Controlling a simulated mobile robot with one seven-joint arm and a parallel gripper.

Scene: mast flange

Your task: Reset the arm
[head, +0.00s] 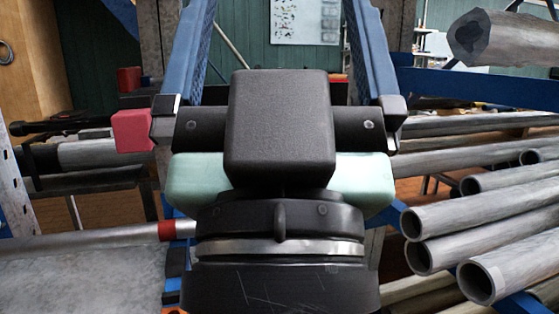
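My gripper (278,12) is in the middle of the head view, seen from behind. Its two long blue fingers stand far apart and run up to the top edge, where their tips seem cut off. Nothing shows held between them. A black box-shaped housing, a pale green body and the dark round wrist of my arm (280,270) fill the centre and lower middle. They hide what lies behind them. The rest of my arm is out of view.
Several grey metal pipes (480,220) lie stacked on a blue rack at the right; a thick pipe (505,38) sits higher up. A grey surface (80,280) is at lower left. A white board (305,22) hangs on the green back wall.

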